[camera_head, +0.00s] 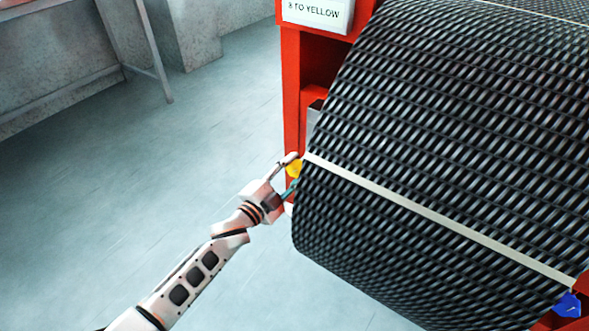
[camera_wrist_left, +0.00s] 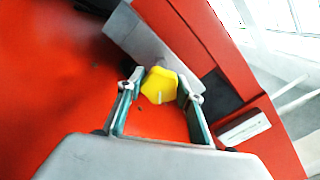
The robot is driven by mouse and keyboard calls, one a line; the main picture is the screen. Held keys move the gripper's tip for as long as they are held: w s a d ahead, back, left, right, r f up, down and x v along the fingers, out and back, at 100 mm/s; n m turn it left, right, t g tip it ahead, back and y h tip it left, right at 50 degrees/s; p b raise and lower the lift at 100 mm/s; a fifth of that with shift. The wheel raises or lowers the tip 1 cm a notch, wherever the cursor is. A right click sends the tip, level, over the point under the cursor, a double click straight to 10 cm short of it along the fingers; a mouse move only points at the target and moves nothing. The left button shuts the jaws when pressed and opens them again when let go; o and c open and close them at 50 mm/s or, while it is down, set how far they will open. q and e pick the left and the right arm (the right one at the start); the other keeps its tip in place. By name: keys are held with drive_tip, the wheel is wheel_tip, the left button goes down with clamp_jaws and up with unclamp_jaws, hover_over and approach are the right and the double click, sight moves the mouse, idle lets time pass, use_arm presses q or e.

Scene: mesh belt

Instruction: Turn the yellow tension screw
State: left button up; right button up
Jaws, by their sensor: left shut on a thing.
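The yellow tension screw (camera_head: 294,168) sits at the left side of the red frame, beside the near end of the black mesh belt (camera_head: 430,130). In the left wrist view the yellow screw (camera_wrist_left: 160,85) has an angular head with a pale mark on its face. My left gripper (camera_head: 289,172) reaches it from the lower left. In the left wrist view the two fingers of my left gripper (camera_wrist_left: 160,90) stand on either side of the screw head, shut on it. My right gripper is not in view.
The red frame (camera_head: 291,85) carries a white label reading "TO YELLOW" (camera_head: 318,14). A blue knob (camera_head: 568,304) sits at the belt's lower right corner. A pale strip crosses the belt. The grey floor (camera_head: 130,190) on the left is clear. A grey bench (camera_head: 55,80) stands at upper left.

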use_arm(q)
drive_tip(key=m, duration=0.2)
drive_tip(key=shift+a+f+m, duration=0.1)
drive_tip(key=shift+f+m, duration=0.05)
drive_tip(key=shift+m, duration=0.25)
drive_tip(key=m+b, duration=0.1)
drive_tip(key=m, duration=0.1)
drive_tip(key=shift+m, duration=0.4)
drive_tip(key=m, duration=0.2)
drive_tip(key=shift+m, duration=0.4)
drive_tip(key=m+b, duration=0.1)
drive_tip(key=m, duration=0.3)
drive_tip(key=shift+m, duration=0.3)
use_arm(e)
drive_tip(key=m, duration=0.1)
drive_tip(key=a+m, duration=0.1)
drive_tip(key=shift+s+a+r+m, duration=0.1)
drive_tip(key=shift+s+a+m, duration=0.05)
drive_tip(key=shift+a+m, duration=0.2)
use_arm(q)
drive_tip(key=shift+r, duration=0.2)
drive_tip(key=o, duration=1.1)
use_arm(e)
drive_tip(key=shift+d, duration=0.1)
